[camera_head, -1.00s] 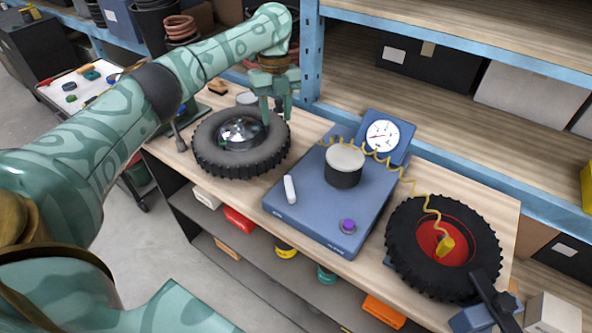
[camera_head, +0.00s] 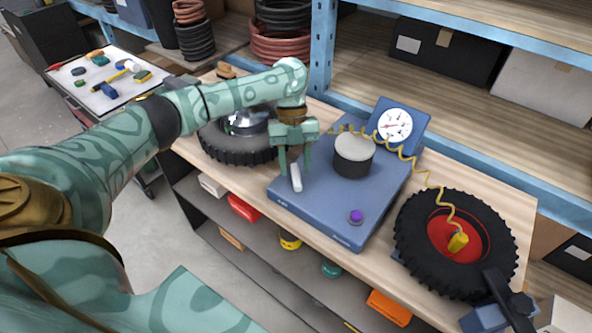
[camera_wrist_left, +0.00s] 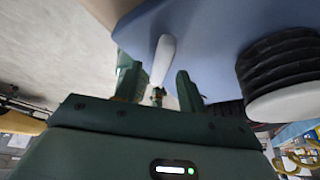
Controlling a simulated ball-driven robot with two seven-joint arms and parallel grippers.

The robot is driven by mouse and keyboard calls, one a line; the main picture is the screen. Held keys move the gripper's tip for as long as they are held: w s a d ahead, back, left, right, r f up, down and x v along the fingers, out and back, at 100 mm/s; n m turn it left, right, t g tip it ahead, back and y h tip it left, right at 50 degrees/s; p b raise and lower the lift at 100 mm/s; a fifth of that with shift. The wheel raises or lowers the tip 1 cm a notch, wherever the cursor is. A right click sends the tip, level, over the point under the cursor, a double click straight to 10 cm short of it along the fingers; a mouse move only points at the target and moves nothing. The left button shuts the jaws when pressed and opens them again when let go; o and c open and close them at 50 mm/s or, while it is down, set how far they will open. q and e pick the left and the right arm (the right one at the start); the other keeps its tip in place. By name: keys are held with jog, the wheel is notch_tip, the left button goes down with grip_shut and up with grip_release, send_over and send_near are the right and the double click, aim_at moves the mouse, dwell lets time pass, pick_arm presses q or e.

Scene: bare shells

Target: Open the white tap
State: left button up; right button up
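The white tap (camera_head: 296,178) is a slim white lever on the left part of the blue box (camera_head: 315,215). My left gripper (camera_head: 294,164) is over the tap from behind, fingers pointing down. In the left wrist view the tap (camera_wrist_left: 163,58) shows between the two fingers of the left gripper (camera_wrist_left: 160,82), with gaps visible on both sides. The gripper looks open and is not closed on the tap. The fingers hide the tap's upper end in the head view.
On the box stand a black bellows with a pale top (camera_head: 353,150), a dial gauge (camera_head: 394,124) and a purple knob (camera_head: 355,216). A tyre (camera_head: 240,155) lies left, partly behind my arm. A red-hubbed tyre (camera_head: 412,235) lies right. A yellow coiled hose (camera_head: 412,160) spans the back.

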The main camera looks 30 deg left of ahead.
pick_arm(q)
jog(key=shift+x, duration=0.75)
grip_shut()
